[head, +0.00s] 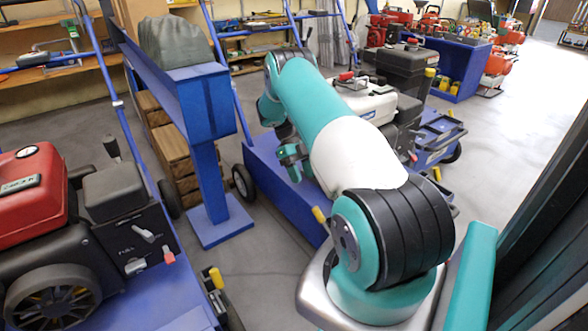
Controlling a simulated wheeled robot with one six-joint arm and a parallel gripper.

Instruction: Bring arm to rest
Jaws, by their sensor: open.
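My arm, teal and white with black joints, rises from its mount at the lower right and reaches up and away to the left, then folds down at its far end. My gripper (291,160) shows small and partly hidden beside the upper arm, left of the white section. It is open, and I see nothing held in it. It hangs in front of the blue machine deck (272,180); I cannot tell how far apart they are.
A red-tanked engine machine (40,195) stands at left. A blue post (209,180) carries a beam with a grey-green covered lump (175,42). A white-and-black engine (365,100) sits behind my arm. Dark panels (545,215) line the right. Grey floor (500,130) is open at centre right.

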